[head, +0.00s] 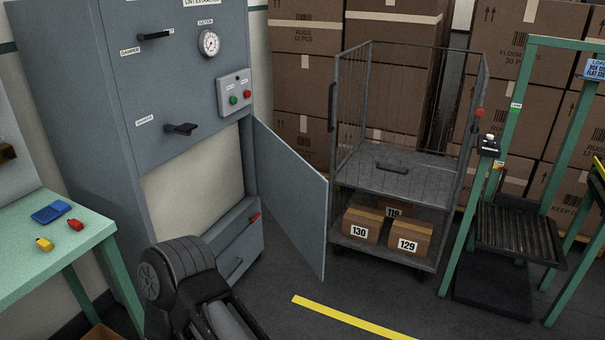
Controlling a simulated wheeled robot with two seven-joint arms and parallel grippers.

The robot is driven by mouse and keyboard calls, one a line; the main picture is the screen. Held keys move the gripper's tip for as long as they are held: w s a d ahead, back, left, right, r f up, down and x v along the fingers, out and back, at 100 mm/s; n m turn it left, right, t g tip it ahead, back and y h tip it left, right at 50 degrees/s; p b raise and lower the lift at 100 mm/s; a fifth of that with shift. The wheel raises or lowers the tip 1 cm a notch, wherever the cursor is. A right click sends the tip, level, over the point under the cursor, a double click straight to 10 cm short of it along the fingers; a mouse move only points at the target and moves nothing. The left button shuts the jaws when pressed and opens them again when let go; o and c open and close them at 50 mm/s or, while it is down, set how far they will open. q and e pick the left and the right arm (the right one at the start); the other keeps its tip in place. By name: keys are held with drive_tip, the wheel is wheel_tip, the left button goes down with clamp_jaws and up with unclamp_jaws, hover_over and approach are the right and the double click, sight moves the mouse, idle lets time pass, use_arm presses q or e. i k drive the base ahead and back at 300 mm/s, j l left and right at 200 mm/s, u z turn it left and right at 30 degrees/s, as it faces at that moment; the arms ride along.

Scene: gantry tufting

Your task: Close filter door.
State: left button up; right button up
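The grey lint extraction cabinet (175,90) stands at the left. Its filter door (292,195) is hinged at the right side of the opening and stands open, swung out toward the right. The pale filter panel (196,190) shows in the opening. My arm reaches in from the bottom, in front of the cabinet's lower left part. No gripper fingertips can be made out, so neither gripper's state shows.
A wire cage trolley (395,180) with numbered boxes stands close to the door's right. A green table (45,262) is at the left. A drawer with a red latch (254,217) is below the opening. Floor with a yellow line (350,318) is clear in front.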

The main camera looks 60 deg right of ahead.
sight(295, 193)
drive_tip(key=l+z, duration=0.15)
drive_tip(key=l, duration=1.4)
drive_tip(key=l+z, duration=0.15)
drive_tip(key=l, duration=1.45)
drive_tip(key=l+z, duration=0.15)
drive_tip(key=l, duration=1.45)
drive_tip(key=k+l+z, duration=0.1)
drive_tip(key=z, duration=0.2)
